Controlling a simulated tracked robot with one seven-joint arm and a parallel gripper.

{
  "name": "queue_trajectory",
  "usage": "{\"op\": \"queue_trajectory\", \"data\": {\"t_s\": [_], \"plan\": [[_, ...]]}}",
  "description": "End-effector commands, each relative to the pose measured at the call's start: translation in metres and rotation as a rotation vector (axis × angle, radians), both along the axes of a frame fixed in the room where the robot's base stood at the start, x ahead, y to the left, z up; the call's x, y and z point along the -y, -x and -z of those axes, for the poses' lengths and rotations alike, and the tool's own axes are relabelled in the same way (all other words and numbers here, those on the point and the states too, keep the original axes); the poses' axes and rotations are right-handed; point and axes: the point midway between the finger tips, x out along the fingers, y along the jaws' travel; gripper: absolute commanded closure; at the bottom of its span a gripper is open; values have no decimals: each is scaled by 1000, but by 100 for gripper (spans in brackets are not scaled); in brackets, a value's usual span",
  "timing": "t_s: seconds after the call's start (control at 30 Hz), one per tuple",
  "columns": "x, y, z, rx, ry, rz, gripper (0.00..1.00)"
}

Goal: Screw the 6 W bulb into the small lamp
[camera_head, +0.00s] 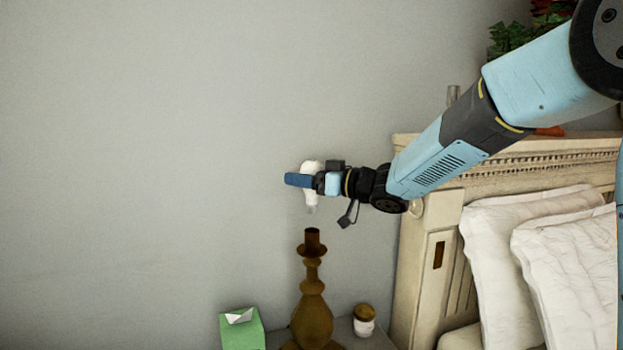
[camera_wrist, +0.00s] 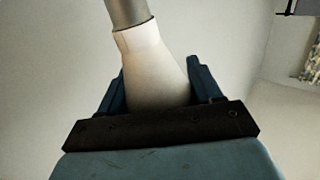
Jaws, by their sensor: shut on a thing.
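My gripper (camera_head: 299,180) is shut on a white bulb (camera_head: 312,167). The bulb hangs in the air with its metal base pointing down. In the wrist view my gripper (camera_wrist: 160,88) has a blue finger on each side of the bulb (camera_wrist: 150,62), and the bulb's grey metal base reaches the top of the picture. The small lamp (camera_head: 312,312) is brown with a turned body and stands upright on the bedside table. Its open socket (camera_head: 312,240) is just below the bulb, with a gap between them. No wattage marking is readable on the bulb.
A green tissue box (camera_head: 242,328) stands left of the lamp on the bedside table (camera_head: 345,330). A small lidded jar (camera_head: 364,320) stands right of it. The bed's headboard (camera_head: 430,245) and white pillows (camera_head: 530,235) are further right. The space left of the gripper is clear before a grey wall.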

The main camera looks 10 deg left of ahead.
Motion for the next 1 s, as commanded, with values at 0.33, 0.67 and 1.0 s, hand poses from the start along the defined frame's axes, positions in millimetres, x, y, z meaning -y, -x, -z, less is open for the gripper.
{"op": "queue_trajectory", "data": {"t_s": [0.33, 0.67, 1.0], "plan": [[0, 0, -1, -2, 0, 0, 65], [1, 1, 13, -9, -1, 1, 65], [1, 0, 35, -8, -1, 1, 65]]}}
